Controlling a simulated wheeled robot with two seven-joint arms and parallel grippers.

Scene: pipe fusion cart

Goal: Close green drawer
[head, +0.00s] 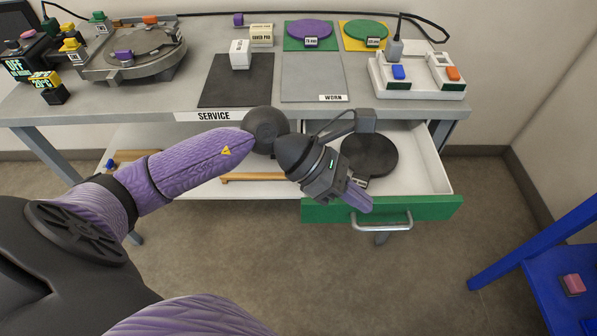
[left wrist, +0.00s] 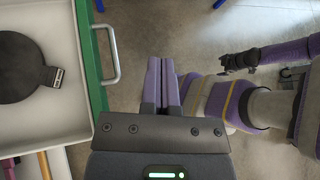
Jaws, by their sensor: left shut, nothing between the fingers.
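The green drawer (head: 435,207) under the bench is pulled open, with its white inside showing. Its metal bar handle (head: 382,222) is on the front face, and it also shows in the left wrist view (left wrist: 114,55). A dark round plate (head: 369,156) with a small tag lies inside. My left gripper (head: 358,200) is shut and empty, its purple fingers near the drawer front, left of the handle in the head view. In the left wrist view the fingers are apart from the handle. My right gripper (left wrist: 230,64) shows only small there; its jaws are unclear.
The bench top (head: 200,100) above holds a grey mat, a dark mat, purple and green discs, a white box with buttons and a round machine. A blue stand (head: 545,262) is at the right. The floor before the drawer is clear.

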